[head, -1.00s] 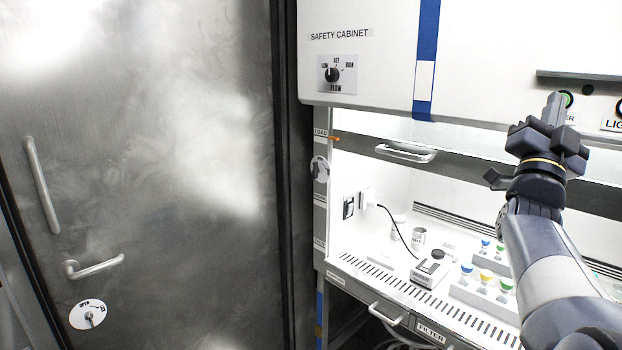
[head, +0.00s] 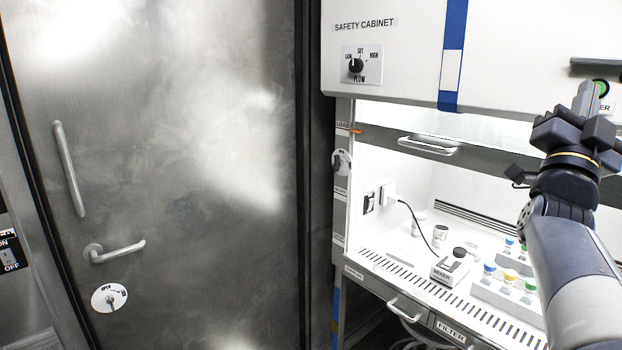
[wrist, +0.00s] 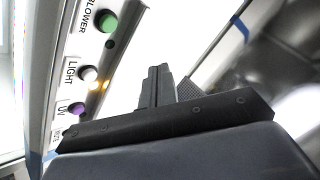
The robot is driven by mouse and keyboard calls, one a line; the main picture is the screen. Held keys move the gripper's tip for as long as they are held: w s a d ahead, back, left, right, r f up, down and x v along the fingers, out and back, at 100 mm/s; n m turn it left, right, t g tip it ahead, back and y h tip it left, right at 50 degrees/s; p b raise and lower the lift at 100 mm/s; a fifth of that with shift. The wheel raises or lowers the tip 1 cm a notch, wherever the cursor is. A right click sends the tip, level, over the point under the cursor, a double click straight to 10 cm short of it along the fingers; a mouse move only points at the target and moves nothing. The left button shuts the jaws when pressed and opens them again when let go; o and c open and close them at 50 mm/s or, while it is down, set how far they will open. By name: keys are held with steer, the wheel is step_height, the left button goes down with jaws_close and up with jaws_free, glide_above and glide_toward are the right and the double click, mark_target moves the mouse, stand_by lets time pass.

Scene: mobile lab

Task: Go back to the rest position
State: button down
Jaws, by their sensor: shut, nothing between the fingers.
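My gripper (head: 586,97) is at the right of the head view, raised in front of the safety cabinet (head: 395,60). Its fingers are together, pointing up, with nothing between them. In the head view the fingertips overlap the area just left of the green blower button (head: 601,87). In the wrist view my gripper (wrist: 158,72) shows its closed fingers, apart from the panel with the green blower button (wrist: 107,22), the white light button (wrist: 89,73) and the purple UV button (wrist: 78,108).
A steel door (head: 170,170) with handles fills the left. The cabinet sash has a handle (head: 428,146). Inside stand a mixer (head: 449,271), a rack (head: 500,296) of tubes with coloured caps, and small jars (head: 439,236). A flow knob (head: 356,66) is on the cabinet front.

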steer(key=w+d, duration=0.2)
steer(key=w+d+b, duration=0.1)
steer(key=d, duration=0.1)
steer(key=shift+w+f, duration=0.25)
steer(key=shift+b, duration=0.8)
steer(key=r+p, duration=0.1)
steer(key=p, duration=0.4)
steer(key=shift+s+a+p, duration=0.1)
steer(key=shift+a+p, duration=0.05)
steer(key=shift+p, duration=0.15)
